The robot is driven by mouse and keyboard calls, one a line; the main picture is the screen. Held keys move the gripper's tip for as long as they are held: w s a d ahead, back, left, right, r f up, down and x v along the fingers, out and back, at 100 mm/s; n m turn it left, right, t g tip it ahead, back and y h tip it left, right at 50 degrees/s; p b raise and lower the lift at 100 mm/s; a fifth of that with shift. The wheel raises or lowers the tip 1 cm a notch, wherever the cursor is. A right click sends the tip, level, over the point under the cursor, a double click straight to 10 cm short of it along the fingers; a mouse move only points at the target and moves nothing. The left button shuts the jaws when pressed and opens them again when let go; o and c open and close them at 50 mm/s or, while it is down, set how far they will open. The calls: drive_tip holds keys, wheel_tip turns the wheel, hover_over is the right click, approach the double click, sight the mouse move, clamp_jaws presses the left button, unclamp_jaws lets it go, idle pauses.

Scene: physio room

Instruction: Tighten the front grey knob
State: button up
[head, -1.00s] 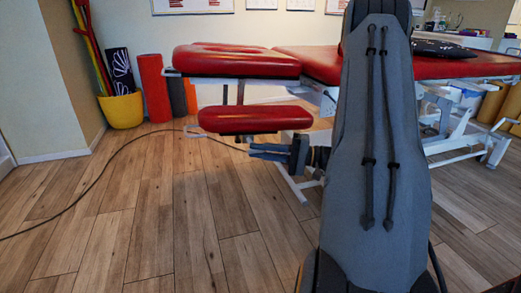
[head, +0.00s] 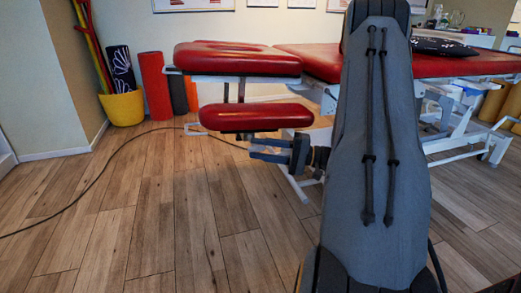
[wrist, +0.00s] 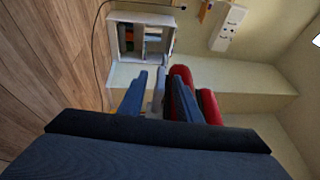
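The red treatment table (head: 239,59) stands ahead, with a lower red armrest pad (head: 256,117) on a pale metal frame. My gripper (head: 252,148) points left just below this pad, apart from it as far as I can see. Its two fingers are spread with a gap between them. In the wrist view my gripper (wrist: 160,96) is open too, with a pale grey frame part (wrist: 159,88) seen between the fingers and the red pad (wrist: 182,96) beside the right finger. I cannot make out the front grey knob in either view.
A cable (head: 85,189) runs across the wooden floor on the left. A yellow bucket (head: 123,107) and a red roller (head: 154,89) stand by the wall. The floor left of my gripper is otherwise clear. A white shelf (wrist: 140,38) shows in the wrist view.

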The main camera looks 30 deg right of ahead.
drive_tip(key=p+v, duration=0.2)
drive_tip(key=v, duration=0.5)
drive_tip(key=shift+s+d+p, duration=0.25)
drive_tip(key=shift+d+p, duration=0.05)
drive_tip(key=shift+p, duration=0.05)
drive_tip(key=shift+f, duration=0.1)
